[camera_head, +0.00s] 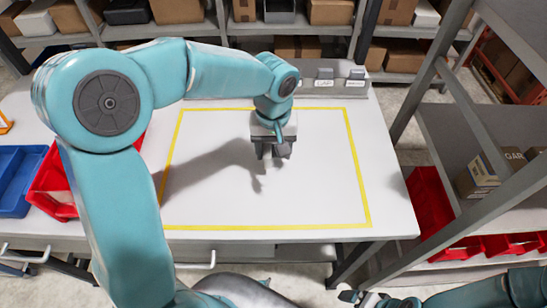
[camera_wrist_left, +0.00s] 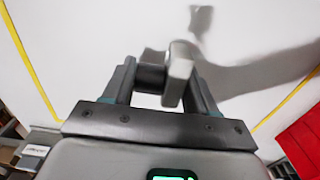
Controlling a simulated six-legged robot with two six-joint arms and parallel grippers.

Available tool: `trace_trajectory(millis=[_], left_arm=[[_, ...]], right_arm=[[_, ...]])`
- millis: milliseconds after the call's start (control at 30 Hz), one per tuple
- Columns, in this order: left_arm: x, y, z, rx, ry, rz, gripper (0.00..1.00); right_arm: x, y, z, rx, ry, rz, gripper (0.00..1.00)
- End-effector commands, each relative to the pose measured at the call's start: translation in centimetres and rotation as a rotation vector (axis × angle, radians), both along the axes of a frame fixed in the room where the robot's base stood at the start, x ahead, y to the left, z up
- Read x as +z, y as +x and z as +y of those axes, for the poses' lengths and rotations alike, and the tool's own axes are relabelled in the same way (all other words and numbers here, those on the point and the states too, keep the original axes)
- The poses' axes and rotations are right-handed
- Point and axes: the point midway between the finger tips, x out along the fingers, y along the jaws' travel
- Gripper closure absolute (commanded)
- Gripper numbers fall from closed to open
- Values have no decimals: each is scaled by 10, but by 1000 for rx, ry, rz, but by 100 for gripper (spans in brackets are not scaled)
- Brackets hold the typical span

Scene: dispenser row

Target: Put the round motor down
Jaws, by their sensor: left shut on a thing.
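My left gripper (camera_head: 273,153) is over the white tabletop, inside the yellow outline (camera_head: 266,228), pointing down. In the left wrist view its jaws (camera_wrist_left: 163,82) are shut on the round motor (camera_wrist_left: 151,76), a small grey part with a dark body beside a lighter grey piece. The fingers hide some of the motor. A shadow of the arm and gripper lies on the table, and the motor appears to be held above the surface. My right gripper (camera_head: 362,297) is at the bottom edge of the head view, away from the table; its jaws are unclear.
The outlined area is otherwise clear. Red (camera_head: 58,190) and blue (camera_head: 22,170) bins stand on the left. Labelled dispensers (camera_head: 338,84) line the back edge. A metal shelf (camera_head: 440,150) with boxes and red bins stands on the right.

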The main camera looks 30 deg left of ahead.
Motion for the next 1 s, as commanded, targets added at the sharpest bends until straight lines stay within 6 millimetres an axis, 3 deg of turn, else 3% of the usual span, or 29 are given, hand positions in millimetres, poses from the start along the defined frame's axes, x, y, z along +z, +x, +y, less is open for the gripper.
trace_trajectory(millis=[200,633,667,733,1000], left_arm=[[-34,-1,0,0,0,4,87],[-43,-1,0,-1,-1,1,87],[-43,-1,0,-1,0,1,40],[-42,-1,0,-1,0,2,17],[-41,-1,0,-1,0,2,17]], right_arm=[[0,0,0,0,0,0,7],[-5,0,0,0,0,0,7],[-5,0,0,0,0,0,7],[-4,0,0,0,0,0,7],[-3,0,0,0,0,0,7]])
